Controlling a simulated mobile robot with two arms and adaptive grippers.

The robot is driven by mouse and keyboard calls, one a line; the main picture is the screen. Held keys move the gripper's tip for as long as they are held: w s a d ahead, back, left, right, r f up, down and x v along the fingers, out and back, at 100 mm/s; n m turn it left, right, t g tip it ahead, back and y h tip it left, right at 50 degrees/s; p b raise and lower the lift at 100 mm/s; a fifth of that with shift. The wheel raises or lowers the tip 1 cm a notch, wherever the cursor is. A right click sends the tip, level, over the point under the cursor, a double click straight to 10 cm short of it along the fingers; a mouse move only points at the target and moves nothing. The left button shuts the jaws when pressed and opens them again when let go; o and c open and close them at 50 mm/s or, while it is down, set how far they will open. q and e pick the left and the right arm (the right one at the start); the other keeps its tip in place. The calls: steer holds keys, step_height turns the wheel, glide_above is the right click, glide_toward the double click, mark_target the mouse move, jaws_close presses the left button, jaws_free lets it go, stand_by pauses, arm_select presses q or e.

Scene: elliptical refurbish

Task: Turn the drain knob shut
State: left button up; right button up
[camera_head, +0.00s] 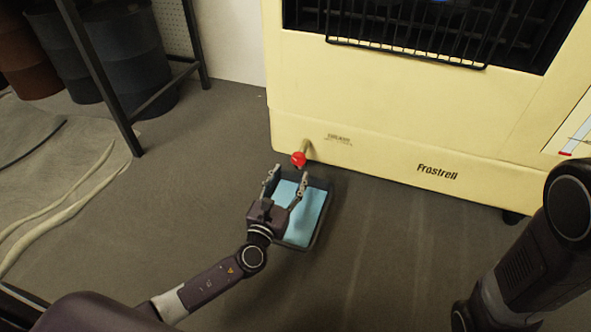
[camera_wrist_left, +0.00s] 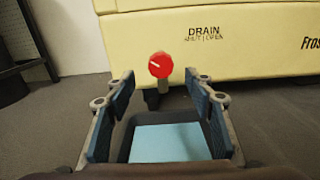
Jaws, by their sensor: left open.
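The drain knob (camera_head: 298,159) is a red round cap with a pale line on its face, on a short spout low on the front of the cream machine (camera_head: 390,110). In the left wrist view the knob (camera_wrist_left: 160,65) sits beyond and between my fingers, under the printed word DRAIN. My left gripper (camera_head: 286,175) is open and empty, a little short of the knob and not touching it. A dark tray (camera_head: 318,183) with light blue inside stands on the floor below the gripper. My right gripper is not in view; only part of the right arm shows.
A dark metal rack (camera_head: 110,95) and dark barrels (camera_head: 125,50) stand at the back left. A pale crumpled sheet or hose-like shape (camera_head: 50,185) lies on the left floor. A wire grille (camera_head: 410,45) juts from the machine above. The floor around the tray is clear.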

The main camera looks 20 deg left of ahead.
mark_target(297, 162)
arm_select(q)
steer(key=w+b, duration=0.1)
steer(key=w, duration=0.4)
steer(key=shift+w+d+b, duration=0.1)
steer(key=shift+d+b, duration=0.05)
steer(key=shift+b, duration=0.15)
steer(key=c, duration=1.2)
steer(key=shift+o, duration=0.2)
